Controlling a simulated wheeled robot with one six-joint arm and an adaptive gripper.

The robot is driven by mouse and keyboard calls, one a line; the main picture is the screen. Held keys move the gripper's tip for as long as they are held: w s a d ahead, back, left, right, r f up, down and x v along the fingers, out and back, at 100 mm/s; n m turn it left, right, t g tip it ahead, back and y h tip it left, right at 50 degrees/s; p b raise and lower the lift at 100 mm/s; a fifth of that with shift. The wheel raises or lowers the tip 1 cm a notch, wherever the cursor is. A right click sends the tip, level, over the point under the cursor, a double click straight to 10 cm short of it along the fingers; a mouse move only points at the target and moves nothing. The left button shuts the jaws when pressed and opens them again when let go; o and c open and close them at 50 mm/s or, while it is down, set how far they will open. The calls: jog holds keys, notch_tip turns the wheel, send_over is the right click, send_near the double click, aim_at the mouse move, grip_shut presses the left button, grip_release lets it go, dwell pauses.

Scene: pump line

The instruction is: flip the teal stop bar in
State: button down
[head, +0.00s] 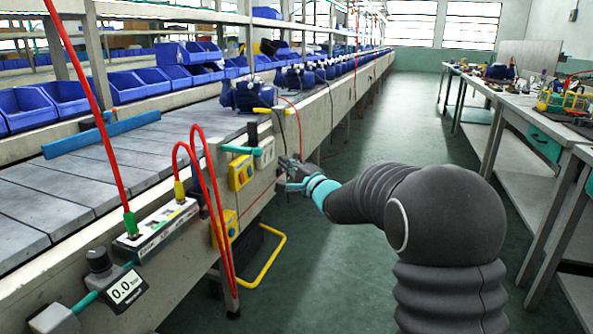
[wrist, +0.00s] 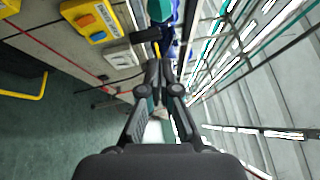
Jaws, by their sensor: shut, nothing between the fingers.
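The bar's pivot is not clear in either view.
The grey box (head: 264,153) and yellow button boxes (head: 241,171) line the rail. A yellow lever (head: 262,110) and a blue pump (head: 250,94) are just beyond. A yellow floor rail (head: 268,262) sticks out below. The aisle floor (head: 345,135) is clear.

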jog(key=shift+w+a+r, duration=0.15)
jog(key=shift+w+a, duration=0.05)
jog(key=shift+a, duration=0.5)
jog(key=shift+w+a+r, duration=0.15)
jog(key=shift+a, duration=0.6)
jog(key=shift+w+a+r, duration=0.15)
jog(key=shift+w+a, duration=0.05)
jog(key=shift+a, duration=0.5)
